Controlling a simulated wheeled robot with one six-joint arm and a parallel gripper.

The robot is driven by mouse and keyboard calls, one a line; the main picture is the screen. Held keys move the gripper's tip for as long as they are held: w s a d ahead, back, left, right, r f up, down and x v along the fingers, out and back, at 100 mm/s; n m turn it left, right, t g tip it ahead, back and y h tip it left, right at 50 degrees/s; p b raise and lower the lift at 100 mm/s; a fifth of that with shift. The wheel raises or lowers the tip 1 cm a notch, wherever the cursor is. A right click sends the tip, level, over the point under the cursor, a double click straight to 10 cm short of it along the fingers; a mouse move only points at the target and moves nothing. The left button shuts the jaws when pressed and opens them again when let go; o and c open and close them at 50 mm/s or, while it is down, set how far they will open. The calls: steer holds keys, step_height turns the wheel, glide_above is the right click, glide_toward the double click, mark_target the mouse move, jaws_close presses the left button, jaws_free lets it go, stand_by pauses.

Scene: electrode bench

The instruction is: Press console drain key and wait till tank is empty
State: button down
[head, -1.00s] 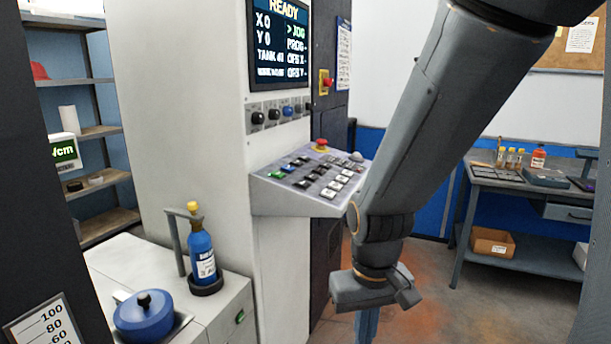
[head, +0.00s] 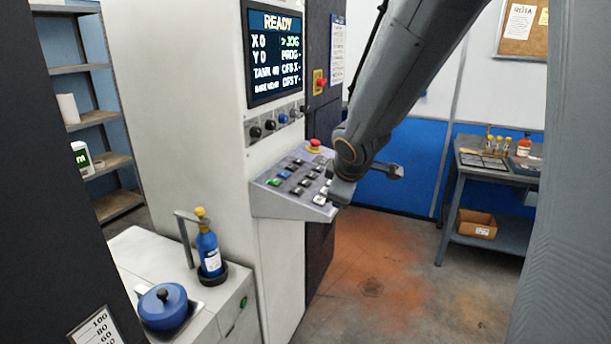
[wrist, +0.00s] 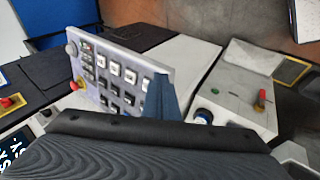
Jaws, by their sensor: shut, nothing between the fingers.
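The console (head: 262,204) has a sloped panel with rows of dark, white, blue and green keys (head: 297,172) and a red emergency button (head: 314,146). Key labels are too small to read. Its screen (head: 276,52) shows READY, X0, Y0, JOG and a TANK line whose value is blurred. My gripper (head: 341,192) is shut and empty at the panel's right edge, partly hidden by my wrist. In the wrist view its bluish finger (wrist: 166,95) covers part of the panel (wrist: 118,72) near the white keys; contact cannot be told. A 100-80-60 scale (head: 95,329) shows at lower left; no liquid level is visible.
A blue bottle (head: 208,250) and a blue lidded pot (head: 163,306) stand on the white cabinet left of the console. Shelves (head: 88,69) are at far left. A workbench (head: 482,172) stands at right. The floor (head: 400,270) between is clear.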

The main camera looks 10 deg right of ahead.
steer(key=w+r+n+t, duration=0.2)
steer(key=w+r+n, duration=0.3)
steer(key=w+n, duration=0.3)
step_height(320, 180, up, 4)
steer(key=n+t+y, duration=0.1)
steer(key=n+y, duration=0.2)
steer(key=n, duration=0.4)
glide_above(304, 183)
steer(key=s+d, duration=0.2)
steer(key=d, duration=0.1)
steer(key=shift+a+r, duration=0.2)
steer(key=shift+f, duration=0.15)
steer(key=shift+t+h, duration=0.3)
steer(key=f+b, duration=0.2)
steer(key=b, duration=0.1)
steer(key=a+f+b, duration=0.1)
steer(key=f+b, duration=0.2)
steer(key=w+f+b, duration=0.1)
steer(key=f+b, duration=0.2)
steer(key=shift+a+f+b, duration=0.2)
steer(key=shift+a+b, duration=0.05)
steer(key=shift+b, duration=0.05)
steer(key=shift+f, duration=0.15)
steer(key=shift+f+b, duration=0.3)
steer(key=shift+b, duration=0.1)
